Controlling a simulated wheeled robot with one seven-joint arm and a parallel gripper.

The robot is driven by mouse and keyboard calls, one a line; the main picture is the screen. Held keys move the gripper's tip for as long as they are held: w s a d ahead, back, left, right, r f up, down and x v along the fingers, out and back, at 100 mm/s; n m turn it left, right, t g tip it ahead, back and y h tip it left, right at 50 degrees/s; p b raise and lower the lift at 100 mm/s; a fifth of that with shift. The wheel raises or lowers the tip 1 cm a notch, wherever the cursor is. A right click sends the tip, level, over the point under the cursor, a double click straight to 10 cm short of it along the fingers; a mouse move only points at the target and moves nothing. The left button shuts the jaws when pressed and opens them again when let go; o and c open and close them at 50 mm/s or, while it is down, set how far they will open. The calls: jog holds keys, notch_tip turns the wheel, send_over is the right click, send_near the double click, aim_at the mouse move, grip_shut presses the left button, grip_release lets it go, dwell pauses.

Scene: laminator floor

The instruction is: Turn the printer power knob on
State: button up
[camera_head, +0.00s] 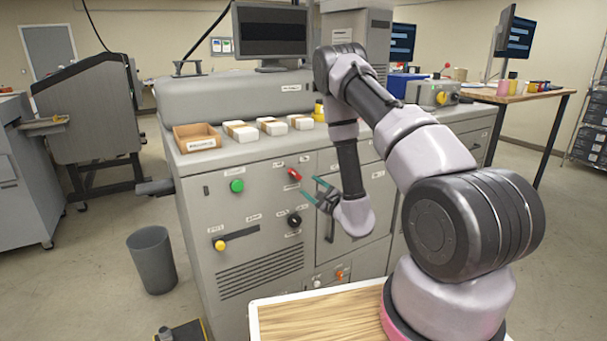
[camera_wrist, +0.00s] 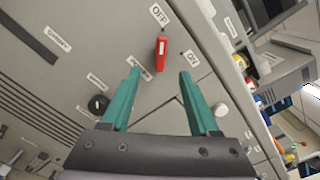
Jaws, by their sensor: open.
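A red knob (camera_head: 294,174) sits on the front of the grey machine (camera_head: 262,240). In the wrist view the red knob (camera_wrist: 161,55) has an OFF label (camera_wrist: 158,14) above it and an ON label (camera_wrist: 190,57) to its right. Its long handle lies roughly in line with OFF. My gripper (camera_head: 310,189) is open, its teal fingers pointing at the panel just right of and below the knob in the head view. In the wrist view the knob stands ahead of the gap between my fingertips (camera_wrist: 160,73), with no clear contact.
A black knob (camera_head: 294,219), a green button (camera_head: 237,186) and a yellow knob (camera_head: 220,245) share the panel. A cardboard tray (camera_head: 197,138) and wrapped stacks (camera_head: 271,126) lie on top.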

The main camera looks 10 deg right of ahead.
aim_at(297, 176)
jog(key=x, duration=1)
jog(key=shift+w+d+f, duration=0.15)
jog(key=shift+w+d, duration=0.05)
jog(key=shift+w, duration=0.2)
grip_shut()
